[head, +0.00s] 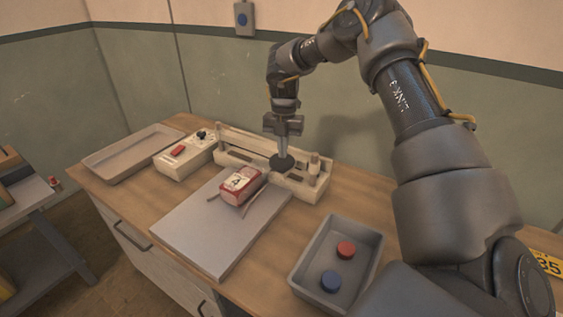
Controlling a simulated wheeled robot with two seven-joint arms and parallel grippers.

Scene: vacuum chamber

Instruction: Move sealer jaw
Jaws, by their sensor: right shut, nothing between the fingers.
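The sealer (229,157) is a long cream unit at the back of the wooden bench, with a bar along it and a small post at its right end. My right gripper (283,150) points down over the middle of the sealer, shut and empty. A round black knob or disc (282,163) sits right below its fingertips; I cannot tell whether they touch it. The gripper and disc hide part of the sealer's bar. A red and white packet (241,184) lies in front of the sealer on a grey plate (210,232). My left gripper is out of view.
A cream control box (183,154) with a red button and black knob stands left of the sealer. An empty shallow tray (128,152) is further left. A grey bin (313,256) holds a red and a blue disc at the front right. A wall stands close behind.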

